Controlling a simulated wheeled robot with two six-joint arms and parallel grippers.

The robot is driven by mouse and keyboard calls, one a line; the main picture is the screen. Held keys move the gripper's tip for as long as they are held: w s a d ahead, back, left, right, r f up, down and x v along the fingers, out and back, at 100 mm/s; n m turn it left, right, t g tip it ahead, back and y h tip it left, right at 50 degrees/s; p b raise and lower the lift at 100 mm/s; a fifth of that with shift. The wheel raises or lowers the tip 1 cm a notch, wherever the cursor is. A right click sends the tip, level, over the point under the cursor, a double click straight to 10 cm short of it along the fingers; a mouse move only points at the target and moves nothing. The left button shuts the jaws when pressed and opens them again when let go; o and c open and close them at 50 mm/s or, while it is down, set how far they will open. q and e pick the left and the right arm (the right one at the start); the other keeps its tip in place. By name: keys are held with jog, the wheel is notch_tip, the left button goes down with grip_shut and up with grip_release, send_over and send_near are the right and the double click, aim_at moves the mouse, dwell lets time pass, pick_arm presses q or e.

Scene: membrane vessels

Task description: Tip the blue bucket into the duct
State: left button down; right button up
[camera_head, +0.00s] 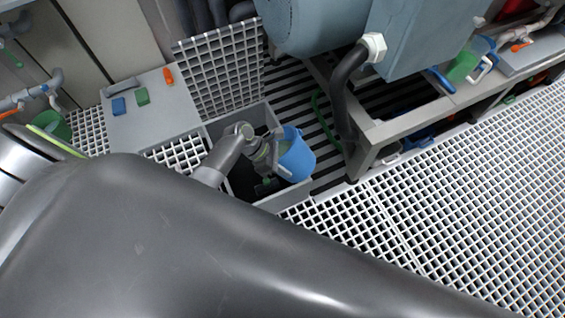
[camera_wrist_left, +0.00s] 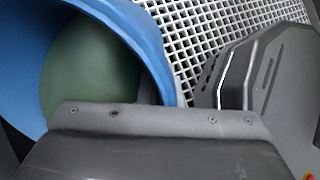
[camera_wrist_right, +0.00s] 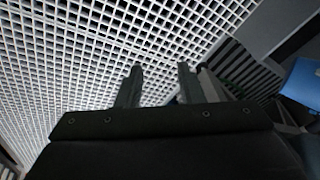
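The blue bucket (camera_head: 302,160) is in the head view, over the right part of the duct, a dark opening with a grey rim (camera_head: 235,117). My left gripper (camera_head: 268,158) is at the bucket's left side and appears shut on it; its fingertips are mostly hidden. In the left wrist view the bucket (camera_wrist_left: 155,42) fills the left side, its mouth showing a dull green inside. I cannot tell how far it is tilted. My right gripper (camera_wrist_right: 158,85) is open and empty above grating; it is not seen in the head view.
A grate panel (camera_head: 220,65) stands upright behind the duct. A grey plate (camera_head: 150,115) with coloured blocks lies to the left. A blue-grey vessel (camera_head: 325,22) on a light frame (camera_head: 400,124) stands close on the right. Open floor grating (camera_head: 460,200) spreads to the right.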

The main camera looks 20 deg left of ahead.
pick_arm(q)
jog(key=shift+h, duration=0.3)
pick_arm(e)
jog(key=shift+r, duration=0.1)
pick_arm(q)
jog(key=shift+a+b, duration=0.15)
jog(key=shift+b, duration=0.2)
jog(key=shift+a+r+h+b, duration=0.15)
jog(key=shift+h+b, duration=0.25)
jog(key=shift+h, duration=0.4)
pick_arm(e)
jog(key=shift+w+a+r+t, duration=0.15)
jog(key=shift+r+t, duration=0.05)
jog(key=shift+r, duration=0.15)
jog(key=shift+w+a+r+t, duration=0.1)
jog(key=shift+a+r+t, duration=0.1)
jog(key=shift+r, duration=0.1)
pick_arm(q)
jog(key=shift+a+b, duration=0.1)
jog(key=shift+b, duration=0.2)
pick_arm(e)
jog(key=shift+r, duration=0.2)
